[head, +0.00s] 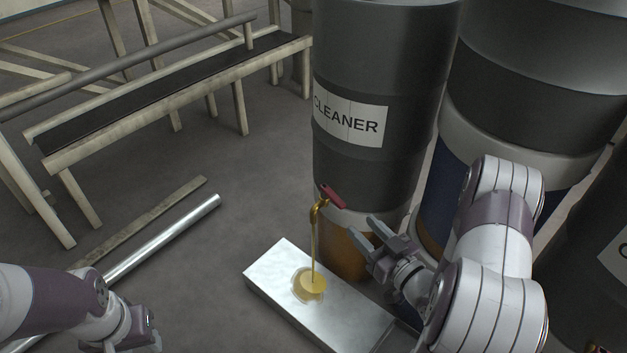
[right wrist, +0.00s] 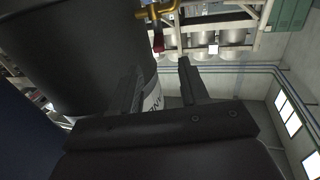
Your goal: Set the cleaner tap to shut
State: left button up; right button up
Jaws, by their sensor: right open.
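The dark grey drum labelled CLEANER (head: 385,60) stands at centre. Its brass tap (head: 317,212) has a red lever handle (head: 333,196), slanting down to the right in the head view. A thin amber stream (head: 314,250) runs from the spout. My right gripper (head: 358,225) is open and empty, just right of and below the handle, apart from it. In the right wrist view, the tap (right wrist: 158,12) and red handle (right wrist: 158,43) show beyond the open fingers (right wrist: 160,68). My left gripper (head: 135,345) is at the lower left, mostly cut off; its fingers are not clear.
A pale metal slab (head: 272,262) lies under the tap, with an amber puddle (head: 309,285) on it. Other drums (head: 540,60) stand close on the right. A metal pipe (head: 165,238) and a plank (head: 150,215) lie on the floor left. A conveyor frame (head: 170,95) stands behind.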

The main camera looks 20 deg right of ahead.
aim_at(333, 194)
jog(key=b+x, duration=0.5)
jog(key=x, duration=0.6)
jog(key=shift+w, duration=0.1)
jog(key=shift+w+a+r+b, duration=0.1)
jog(key=shift+w+r+b, duration=0.1)
jog(key=shift+w+b, duration=0.35)
jog(key=shift+w, duration=0.1)
grip_shut()
